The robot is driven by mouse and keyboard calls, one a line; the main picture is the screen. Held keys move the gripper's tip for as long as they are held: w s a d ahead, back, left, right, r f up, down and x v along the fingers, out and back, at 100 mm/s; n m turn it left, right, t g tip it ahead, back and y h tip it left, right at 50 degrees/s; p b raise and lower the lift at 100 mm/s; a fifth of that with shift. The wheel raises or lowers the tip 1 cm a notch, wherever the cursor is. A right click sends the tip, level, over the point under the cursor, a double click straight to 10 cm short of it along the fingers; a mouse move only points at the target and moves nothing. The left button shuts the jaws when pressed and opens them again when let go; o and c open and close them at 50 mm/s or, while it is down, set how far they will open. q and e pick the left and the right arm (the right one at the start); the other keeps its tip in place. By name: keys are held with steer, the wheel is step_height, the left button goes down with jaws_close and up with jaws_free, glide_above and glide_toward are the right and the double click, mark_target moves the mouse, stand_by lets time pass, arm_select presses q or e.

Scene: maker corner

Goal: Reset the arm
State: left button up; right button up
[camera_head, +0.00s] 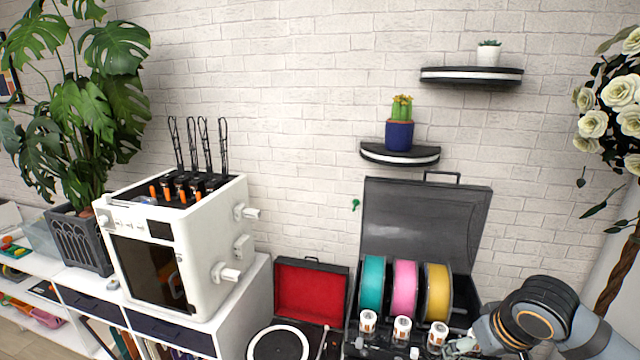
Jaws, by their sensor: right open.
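My right arm comes in at the bottom right, with its dark round joint in front of the filament case. My right gripper (462,346) is at the bottom edge, partly cut off, beside the front right of the case; its jaws show poorly and I see nothing held in it. My left gripper is not in view.
An open dark case (424,222) holds teal (372,284), pink (404,288) and yellow (437,291) spools. A red-lined record player (309,292) and a white 3D printer (213,243) stand to the left. Wall shelves (400,155) hang above. Plants flank both sides.

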steer(key=s+a+f+n, duration=0.1)
steer(key=s+a+f, duration=0.4)
steer(key=f, duration=0.4)
steer(key=s+a+f, duration=0.3)
steer(key=s+f, duration=0.5)
steer(key=s+d+f+g+b, duration=0.1)
steer(key=s+f+b, duration=0.1)
steer(key=f, duration=1.4)
steer(key=s+d+f+g+b, duration=0.1)
steer(key=d+f+b, duration=0.1)
steer(key=f, duration=1.5)
steer(key=s+f+g+b, duration=0.1)
steer(key=s+f+b, duration=0.1)
steer(key=s+f, duration=1.5)
steer(key=shift+s+d+f+h+b, duration=0.15)
steer(key=shift+s+d+h+b, duration=0.15)
steer(key=shift+s+d+b, duration=0.2)
